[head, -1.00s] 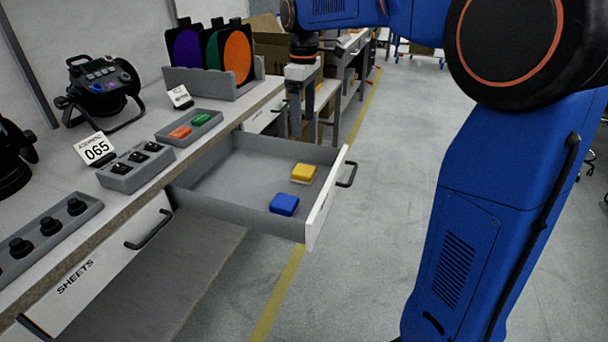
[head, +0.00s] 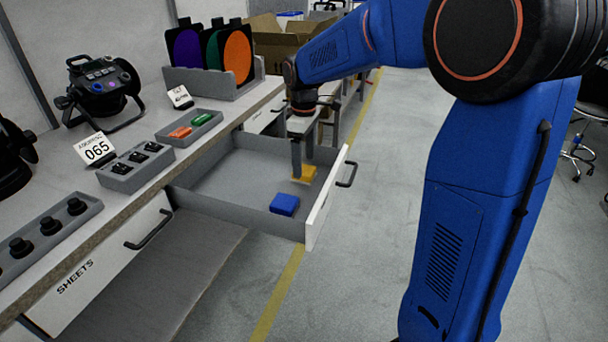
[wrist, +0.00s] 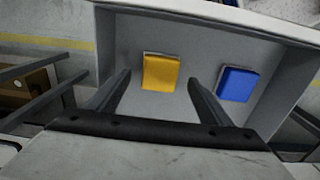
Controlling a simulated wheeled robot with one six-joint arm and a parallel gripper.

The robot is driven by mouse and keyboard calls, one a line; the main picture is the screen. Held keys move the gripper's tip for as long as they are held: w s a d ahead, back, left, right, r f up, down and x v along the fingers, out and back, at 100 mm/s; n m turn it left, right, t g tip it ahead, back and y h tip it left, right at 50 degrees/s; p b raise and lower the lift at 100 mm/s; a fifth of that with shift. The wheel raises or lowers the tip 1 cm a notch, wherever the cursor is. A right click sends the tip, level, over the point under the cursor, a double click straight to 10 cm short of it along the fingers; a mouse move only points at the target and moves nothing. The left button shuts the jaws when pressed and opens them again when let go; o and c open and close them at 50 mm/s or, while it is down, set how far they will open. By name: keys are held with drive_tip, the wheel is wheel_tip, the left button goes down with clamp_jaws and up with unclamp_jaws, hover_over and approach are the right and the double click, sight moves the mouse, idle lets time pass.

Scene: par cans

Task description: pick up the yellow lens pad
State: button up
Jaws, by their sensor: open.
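The yellow lens pad (head: 304,173) lies in the open drawer (head: 225,175), near its front panel, and is partly hidden behind my gripper in the head view. In the wrist view the yellow lens pad (wrist: 161,72) lies flat on the drawer floor, ahead of and between the two fingers. My gripper (head: 302,172) points down over the drawer with its fingers apart and nothing between them. The fingers (wrist: 158,82) also show in the wrist view, one on each side of the pad's line. I cannot tell their exact height above the pad.
A blue pad (head: 284,204) lies in the drawer beside the yellow one. The drawer front (head: 327,203) and side walls stand close around.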

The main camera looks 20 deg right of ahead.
sight(304, 169)
drive_tip(key=shift+f, duration=1.75)
drive_tip(key=c, duration=1.1)
drive_tip(key=shift+c, duration=0.2)
wheel_tip(304, 169, up, 10)
drive_tip(key=o, duration=0.5)
drive_tip(key=c, duration=0.4)
drive_tip(key=shift+d, duration=0.1)
